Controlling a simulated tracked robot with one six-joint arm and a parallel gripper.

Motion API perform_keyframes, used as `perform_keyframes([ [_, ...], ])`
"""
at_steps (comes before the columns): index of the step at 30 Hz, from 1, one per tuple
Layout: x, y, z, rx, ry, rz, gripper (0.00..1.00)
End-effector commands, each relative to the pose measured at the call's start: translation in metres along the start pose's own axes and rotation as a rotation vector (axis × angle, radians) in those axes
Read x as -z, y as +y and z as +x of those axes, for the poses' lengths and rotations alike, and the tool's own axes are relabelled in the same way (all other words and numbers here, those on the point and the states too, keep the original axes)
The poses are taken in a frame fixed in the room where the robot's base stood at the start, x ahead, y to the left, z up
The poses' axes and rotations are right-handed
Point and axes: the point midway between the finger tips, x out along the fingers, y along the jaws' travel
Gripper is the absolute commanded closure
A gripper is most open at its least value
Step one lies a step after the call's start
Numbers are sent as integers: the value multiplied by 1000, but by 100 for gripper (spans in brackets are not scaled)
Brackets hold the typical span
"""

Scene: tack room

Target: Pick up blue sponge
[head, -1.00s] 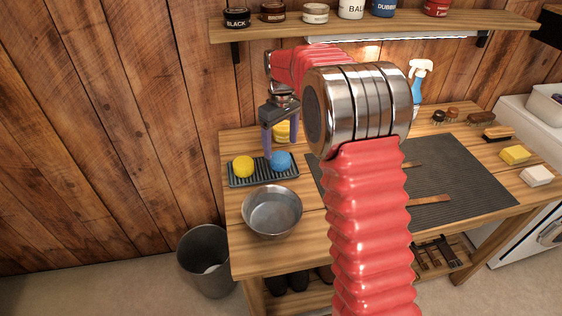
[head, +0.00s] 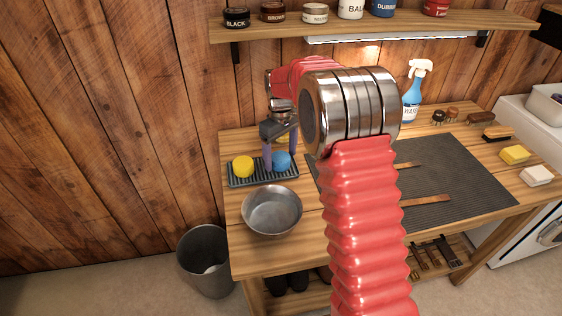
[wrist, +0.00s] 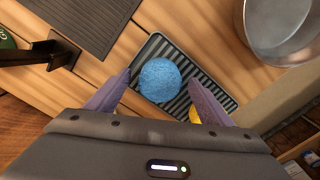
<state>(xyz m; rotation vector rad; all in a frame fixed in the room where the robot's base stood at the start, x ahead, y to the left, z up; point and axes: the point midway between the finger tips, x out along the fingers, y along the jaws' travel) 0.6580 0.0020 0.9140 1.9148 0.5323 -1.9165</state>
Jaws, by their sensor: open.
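The blue sponge (head: 281,161) is round and sits on the right part of a dark ribbed tray (head: 264,180) on the bench. In the wrist view the blue sponge (wrist: 160,80) lies between and just ahead of the two purple fingers. My gripper (head: 280,160) is open and empty, with its fingers on either side of the sponge. In the wrist view my gripper (wrist: 155,92) shows a gap between each finger and the sponge. A yellow sponge (head: 243,167) sits on the left part of the tray, partly hidden behind a finger in the wrist view (wrist: 195,115).
A metal bowl (head: 271,211) stands just in front of the tray. A grey mat (head: 455,180) covers the middle of the bench. A spray bottle (head: 413,92), brushes (head: 453,115) and a yellow block (head: 515,154) stand to the right. A shelf (head: 330,27) runs above.

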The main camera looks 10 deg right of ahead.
Motion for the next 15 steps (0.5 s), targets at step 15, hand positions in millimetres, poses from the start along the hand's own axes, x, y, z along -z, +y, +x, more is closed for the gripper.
perform_keyframes([
  [15,0,0,0,0,0,0,49],
])
